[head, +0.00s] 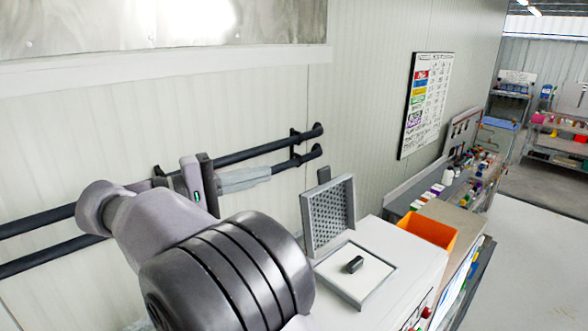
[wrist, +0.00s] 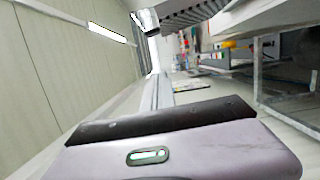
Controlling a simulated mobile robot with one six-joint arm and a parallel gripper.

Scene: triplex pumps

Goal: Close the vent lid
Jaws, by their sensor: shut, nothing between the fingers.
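The vent lid (head: 329,214) is a grey square frame with a perforated panel. In the head view it stands open, nearly upright, at the back left edge of a white cabinet. In front of it, the square vent frame (head: 376,290) lies flat on the cabinet top, with a small dark block (head: 354,264) inside its outline. My gripper (head: 264,175) is shut and empty, left of the lid and a little above its middle, apart from it in the picture. In the wrist view, my gripper's body fills the bottom; a grey ribbed part at the top cannot be identified surely.
Two dark rails (head: 290,145) run along the pale wall behind my gripper. An orange bin (head: 426,231) stands right of the cabinet, with a bench of bottles (head: 470,170) beyond. A chart (head: 427,104) hangs on the wall. The floor (head: 535,250) at right is clear.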

